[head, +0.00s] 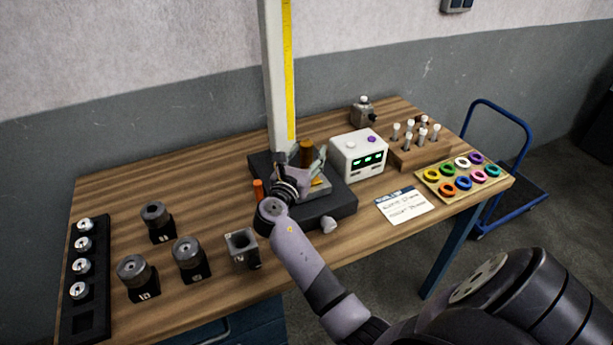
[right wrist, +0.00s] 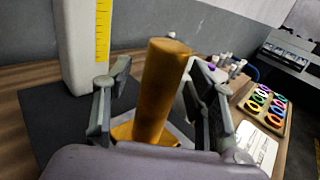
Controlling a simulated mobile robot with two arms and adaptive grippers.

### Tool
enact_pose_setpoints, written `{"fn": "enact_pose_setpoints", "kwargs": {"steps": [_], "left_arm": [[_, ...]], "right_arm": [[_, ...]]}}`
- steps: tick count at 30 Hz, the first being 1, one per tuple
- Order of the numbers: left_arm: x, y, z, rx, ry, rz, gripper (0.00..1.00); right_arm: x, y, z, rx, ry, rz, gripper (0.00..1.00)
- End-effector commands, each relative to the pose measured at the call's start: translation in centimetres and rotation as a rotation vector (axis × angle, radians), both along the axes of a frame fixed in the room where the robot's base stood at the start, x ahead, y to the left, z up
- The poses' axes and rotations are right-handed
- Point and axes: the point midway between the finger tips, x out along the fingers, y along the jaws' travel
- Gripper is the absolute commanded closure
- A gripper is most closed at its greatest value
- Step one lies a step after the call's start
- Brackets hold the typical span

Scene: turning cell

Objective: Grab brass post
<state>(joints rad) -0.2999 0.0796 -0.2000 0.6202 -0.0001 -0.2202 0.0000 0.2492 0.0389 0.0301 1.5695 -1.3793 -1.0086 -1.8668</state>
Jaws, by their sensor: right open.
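The brass post (head: 306,152) is an upright golden cylinder on the dark base (head: 335,205) of a measuring stand. In the right wrist view the brass post (right wrist: 162,88) stands between the two fingers of my right gripper (right wrist: 158,110), with a visible gap on the right side. My right gripper (head: 306,166) is open around the post in the head view, and its wrist partly hides the base. A brass-coloured foot or plate (right wrist: 125,132) shows at the post's bottom. My left gripper is not in view.
A pale column with a yellow scale (head: 288,70) rises just behind the post. A white display box (head: 357,154) stands close right. An orange peg (head: 258,190) is left of my wrist. Dark cylinders on blocks (head: 189,258) stand at front left.

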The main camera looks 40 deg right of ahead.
Motion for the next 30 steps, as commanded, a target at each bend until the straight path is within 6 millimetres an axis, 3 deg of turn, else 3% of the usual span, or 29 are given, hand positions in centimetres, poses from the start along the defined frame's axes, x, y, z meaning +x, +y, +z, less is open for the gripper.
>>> {"fn": "enact_pose_setpoints", "kwargs": {"steps": [5,27,30], "left_arm": [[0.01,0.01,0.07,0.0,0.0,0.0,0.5],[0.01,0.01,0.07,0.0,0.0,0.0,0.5],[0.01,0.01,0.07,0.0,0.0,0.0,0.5]], "right_arm": [[0.02,0.05,0.07,0.0,0.0,0.001,0.49],[0.0,0.09,0.03,0.001,0.0,0.001,0.99],[0.0,0.11,0.04,0.001,0.0,0.001,1.0]]}}
